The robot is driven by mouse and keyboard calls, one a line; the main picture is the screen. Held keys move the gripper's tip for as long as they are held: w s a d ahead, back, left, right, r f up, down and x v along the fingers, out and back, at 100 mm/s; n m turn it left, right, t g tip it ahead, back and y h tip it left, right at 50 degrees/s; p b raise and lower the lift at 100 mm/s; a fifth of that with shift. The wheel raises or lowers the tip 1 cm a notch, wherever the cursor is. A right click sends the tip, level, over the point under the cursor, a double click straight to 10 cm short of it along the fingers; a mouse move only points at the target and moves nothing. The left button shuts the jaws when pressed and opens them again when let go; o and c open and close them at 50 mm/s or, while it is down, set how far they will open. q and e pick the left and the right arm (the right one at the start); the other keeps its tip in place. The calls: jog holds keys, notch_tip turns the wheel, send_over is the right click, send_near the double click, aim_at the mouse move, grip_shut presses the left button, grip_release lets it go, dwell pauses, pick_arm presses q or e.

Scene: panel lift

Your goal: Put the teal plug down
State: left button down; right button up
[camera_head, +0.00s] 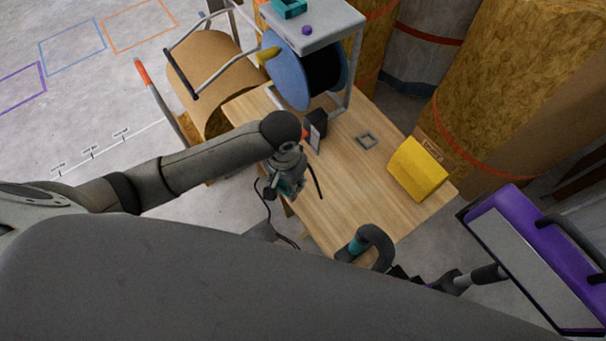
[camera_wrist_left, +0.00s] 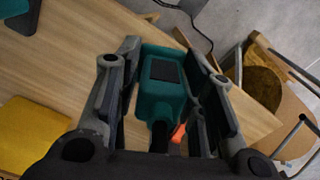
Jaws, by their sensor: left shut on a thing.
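The teal plug (camera_wrist_left: 155,104) is a boxy teal body with a dark square patch on its face. It sits between the fingers of my left gripper (camera_wrist_left: 163,92), which is shut on it. In the head view, the left gripper (camera_head: 287,186) points down at the left edge of the wooden table (camera_head: 335,205). The plug is mostly hidden there, with a little teal showing between the fingers. Whether the plug touches the table is not clear. A small orange part (camera_wrist_left: 178,133) shows beside the plug in the wrist view. My right gripper cannot be made out.
A blue-flanged spool (camera_head: 285,70) stands behind. A purple-edged panel (camera_head: 535,260) is at right. The table's middle is clear.

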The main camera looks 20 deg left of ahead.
pick_arm(q)
jog(key=w+f, duration=0.2)
jog(key=w+f+b, duration=0.1)
jog(key=w+f, duration=0.1)
jog(key=w, duration=0.1)
jog(key=w+f, duration=0.2)
jog(key=f, duration=0.1)
jog(key=shift+w+d, duration=0.25)
jog(key=shift+d, duration=0.1)
jog(key=shift+f+b, duration=0.3)
jog(key=shift+f, duration=1.25)
jog(key=shift+f, duration=0.1)
jog(key=c, duration=0.9)
grip_release()
jog(key=shift+c, duration=0.2)
notch_tip(320, 180, up, 12)
jog(key=p, duration=0.1)
